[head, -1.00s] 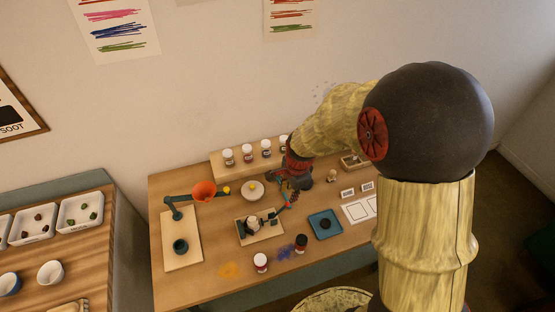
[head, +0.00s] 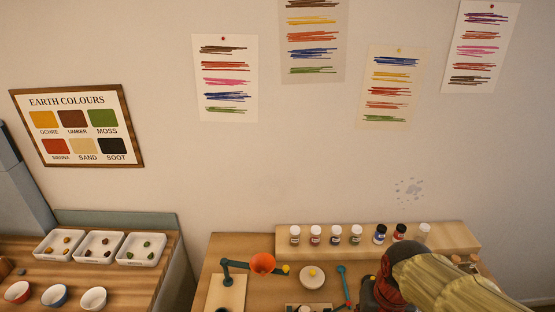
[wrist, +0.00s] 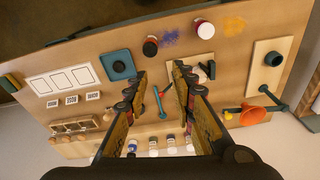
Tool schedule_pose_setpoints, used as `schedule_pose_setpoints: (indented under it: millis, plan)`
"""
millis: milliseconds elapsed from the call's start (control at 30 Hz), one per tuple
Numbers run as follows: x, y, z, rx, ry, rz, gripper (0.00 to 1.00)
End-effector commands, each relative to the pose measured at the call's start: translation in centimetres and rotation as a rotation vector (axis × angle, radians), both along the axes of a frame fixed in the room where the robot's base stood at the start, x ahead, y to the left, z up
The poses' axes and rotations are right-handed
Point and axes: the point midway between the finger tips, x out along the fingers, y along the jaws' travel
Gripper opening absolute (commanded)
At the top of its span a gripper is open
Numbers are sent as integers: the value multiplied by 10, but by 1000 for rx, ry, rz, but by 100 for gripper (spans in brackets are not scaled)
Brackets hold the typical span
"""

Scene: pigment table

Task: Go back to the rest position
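My gripper (wrist: 158,86) is open in the wrist view, its two fingers apart with nothing between them. It hangs over the wooden pigment table (wrist: 90,115), apart from the things on it. In the head view, my arm enters at the lower right and its dark wrist shows over the table; the fingertips cannot be made out clearly there. A teal stick-like tool (wrist: 160,102) lies beyond the fingers in the wrist view. A light tray (wrist: 203,74) is partly hidden behind the right finger.
An orange funnel (head: 262,263) on a teal arm stands at the table's left. Several jars (head: 335,234) line the back shelf (head: 460,237). A teal tray (wrist: 118,65), a white card (wrist: 65,80) and two jars lie below my gripper. A side table with white trays (head: 98,246) is left.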

Motion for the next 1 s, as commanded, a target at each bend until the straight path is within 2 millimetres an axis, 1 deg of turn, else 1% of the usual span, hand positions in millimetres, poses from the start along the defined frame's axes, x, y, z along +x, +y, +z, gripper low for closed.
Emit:
schedule_pose_setpoints:
  millis: [33,100,200,333,467,1000]
  plan:
    - [-9,2,1,-11,-41,49,26]
    - [-22,4,9,-27,-92,106,26]
    - [-36,7,18,-43,-173,136,26]
    - [-45,10,29,-53,-281,147,26]
    - [-48,13,38,-58,-352,153,26]
    - [-49,14,37,-56,-360,157,26]
